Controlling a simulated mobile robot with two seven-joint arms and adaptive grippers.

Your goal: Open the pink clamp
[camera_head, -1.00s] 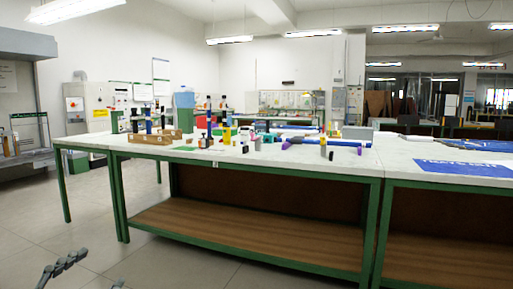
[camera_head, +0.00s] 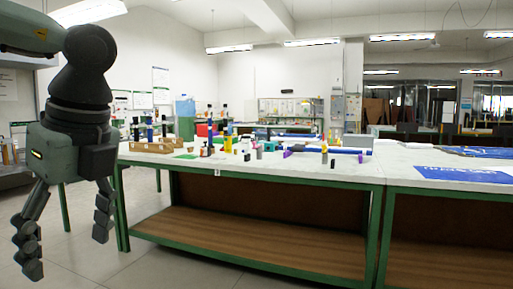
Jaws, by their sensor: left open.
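I cannot clearly make out a pink clamp among the small things on the white-topped workbench (camera_head: 330,171). A small purple piece (camera_head: 287,154) lies near the middle of the bench, by a blue bar (camera_head: 345,151). It is too small to tell what it is. My left gripper (camera_head: 68,245) hangs at the left with its fingers pointing down and spread, open and empty. It is in front of the bench's left end, well apart from the small things. My right gripper is not in view.
Wooden holders (camera_head: 150,147) with upright dark and blue rods stand at the bench's left end. A yellow piece (camera_head: 228,145) and several small blocks stand mid-bench. A blue sheet (camera_head: 463,174) lies on the right bench. The front strip of the benchtop is mostly clear.

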